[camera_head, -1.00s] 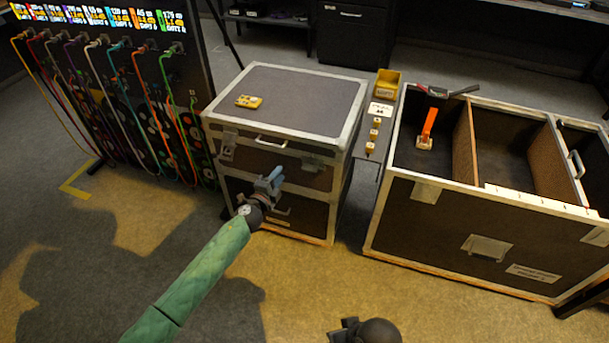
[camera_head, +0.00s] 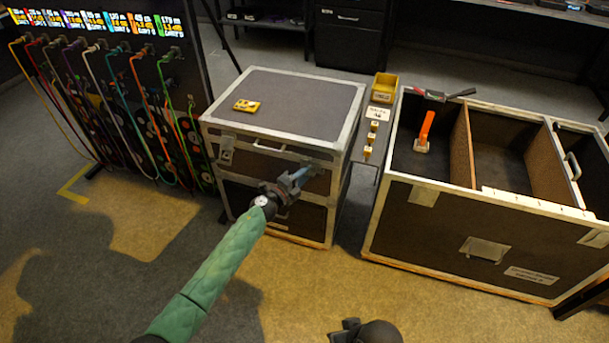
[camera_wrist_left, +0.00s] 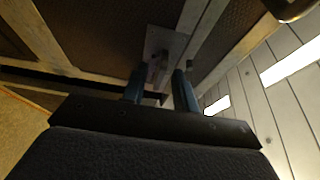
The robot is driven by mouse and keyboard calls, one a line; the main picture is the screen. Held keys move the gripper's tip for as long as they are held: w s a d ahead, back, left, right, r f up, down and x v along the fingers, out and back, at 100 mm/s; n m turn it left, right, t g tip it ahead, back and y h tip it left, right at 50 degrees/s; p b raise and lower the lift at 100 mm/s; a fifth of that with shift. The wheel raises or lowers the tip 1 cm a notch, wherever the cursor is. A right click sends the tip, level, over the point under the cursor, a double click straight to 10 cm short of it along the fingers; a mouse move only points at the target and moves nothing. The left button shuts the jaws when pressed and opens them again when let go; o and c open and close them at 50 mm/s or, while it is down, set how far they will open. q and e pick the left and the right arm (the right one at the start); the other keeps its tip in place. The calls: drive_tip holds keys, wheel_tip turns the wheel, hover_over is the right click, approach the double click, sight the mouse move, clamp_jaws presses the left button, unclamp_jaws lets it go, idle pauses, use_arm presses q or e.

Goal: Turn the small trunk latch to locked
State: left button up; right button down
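The small trunk (camera_head: 290,100) is a dark case with pale metal edges, standing in the middle of the head view. One latch (camera_head: 226,152) shows at the left of its front. My left gripper (camera_head: 302,176) is at the right of the front and mostly covers the latch there. In the left wrist view, that latch (camera_wrist_left: 158,68) is a metal plate with a raised lever. The blue fingers of my left gripper (camera_wrist_left: 161,84) are apart, with the lever between their tips; contact is unclear. My right gripper (camera_head: 345,331) is partly seen at the bottom edge.
A yellow device (camera_head: 247,105) lies on the trunk lid. A large open case (camera_head: 450,230) with dividers stands to the right, beyond a narrow strip holding small yellow pieces (camera_head: 371,139). A cable rack (camera_head: 110,90) stands at the left. The front floor is clear.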

use_arm(q)
drive_tip(key=shift+w+d, duration=0.25)
drive_tip(key=shift+c, duration=0.2)
clamp_jaws()
